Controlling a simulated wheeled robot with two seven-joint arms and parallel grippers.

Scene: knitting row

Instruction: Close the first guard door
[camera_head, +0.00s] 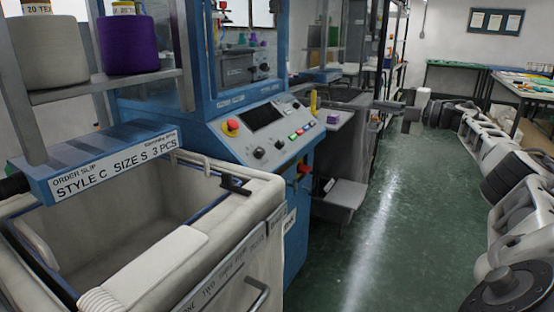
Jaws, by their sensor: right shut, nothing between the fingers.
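The blue knitting machine (190,95) stands left of centre, with a blue-framed clear guard panel (240,62) above its sloped control panel (262,128). Machine parts show through the panel. I cannot tell from this view whether this guard door is fully shut or ajar. My right gripper (391,106) is far forward, right of the machine, at the end of my arm that comes in from the right. It points left, is shut and empty, and appears apart from the blue-framed panel. My left gripper is out of view.
A pale bin (262,182) with a folded cream piece fills the lower left, below an order-slip box (100,162). Grey and purple yarn cones (128,44) stand on a shelf. The green floor aisle (400,215) is clear. Tables (455,66) stand at the back right.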

